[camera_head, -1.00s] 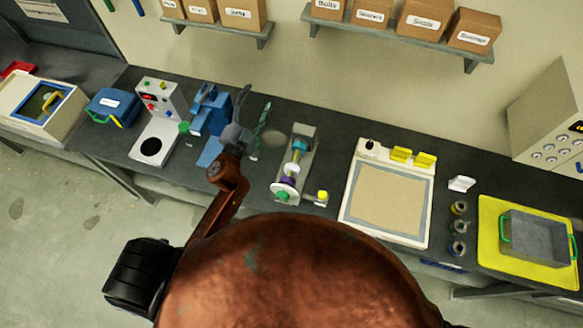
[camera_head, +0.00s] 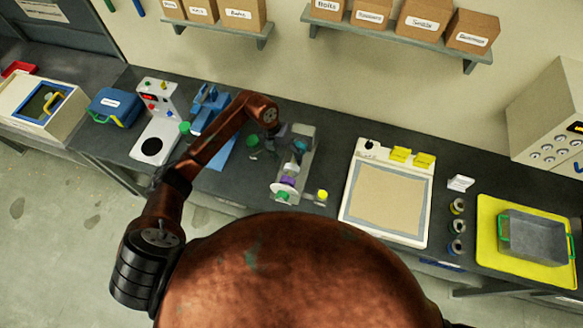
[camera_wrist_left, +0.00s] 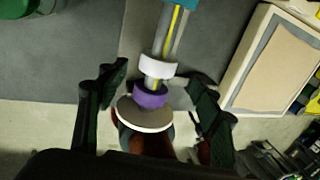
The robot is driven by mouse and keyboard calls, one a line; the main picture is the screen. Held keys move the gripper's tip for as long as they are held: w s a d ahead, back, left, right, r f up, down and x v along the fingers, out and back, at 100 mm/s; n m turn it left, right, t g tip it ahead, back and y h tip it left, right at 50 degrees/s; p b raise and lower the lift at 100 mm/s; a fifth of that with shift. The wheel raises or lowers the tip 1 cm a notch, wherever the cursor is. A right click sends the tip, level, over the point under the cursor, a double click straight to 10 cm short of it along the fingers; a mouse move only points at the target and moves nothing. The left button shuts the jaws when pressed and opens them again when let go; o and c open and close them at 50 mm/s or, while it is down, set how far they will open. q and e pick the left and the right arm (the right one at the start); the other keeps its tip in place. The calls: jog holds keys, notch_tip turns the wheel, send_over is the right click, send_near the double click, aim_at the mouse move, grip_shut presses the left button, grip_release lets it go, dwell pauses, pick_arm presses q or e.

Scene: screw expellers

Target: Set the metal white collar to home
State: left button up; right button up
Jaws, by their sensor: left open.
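The screw expeller (camera_head: 308,165) stands on the dark bench in the head view. The white collar (camera_head: 291,168) sits on its shaft; it also shows in the left wrist view (camera_wrist_left: 157,66). A purple collar (camera_wrist_left: 150,96) and a wide white disc (camera_wrist_left: 145,114) lie nearer the wrist camera. A teal part (camera_wrist_left: 180,3) is at the shaft's far end. My left gripper (camera_head: 290,147) hovers over the expeller and partly covers its far half. In the wrist view its open fingers (camera_wrist_left: 156,76) lie either side of the collars; contact is not visible. My right gripper is out of view.
A blue press (camera_head: 208,108) and a panel unit (camera_head: 160,125) stand left of the expeller. A framed board (camera_head: 389,203) lies to its right, with a small yellow-topped block (camera_head: 321,196) between. Farther right is a grey bin (camera_head: 538,236) on a yellow mat (camera_head: 488,222).

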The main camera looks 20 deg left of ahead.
aim_at(290, 165)
pick_arm(q)
jog(key=p+x, duration=0.1)
jog(key=x, duration=0.6)
jog(key=shift+s+f+p, duration=0.1)
jog(key=shift+f+p, duration=0.2)
jog(key=shift+f, duration=0.05)
jog(key=c, duration=0.8)
grip_shut()
jog(key=shift+a, duration=0.1)
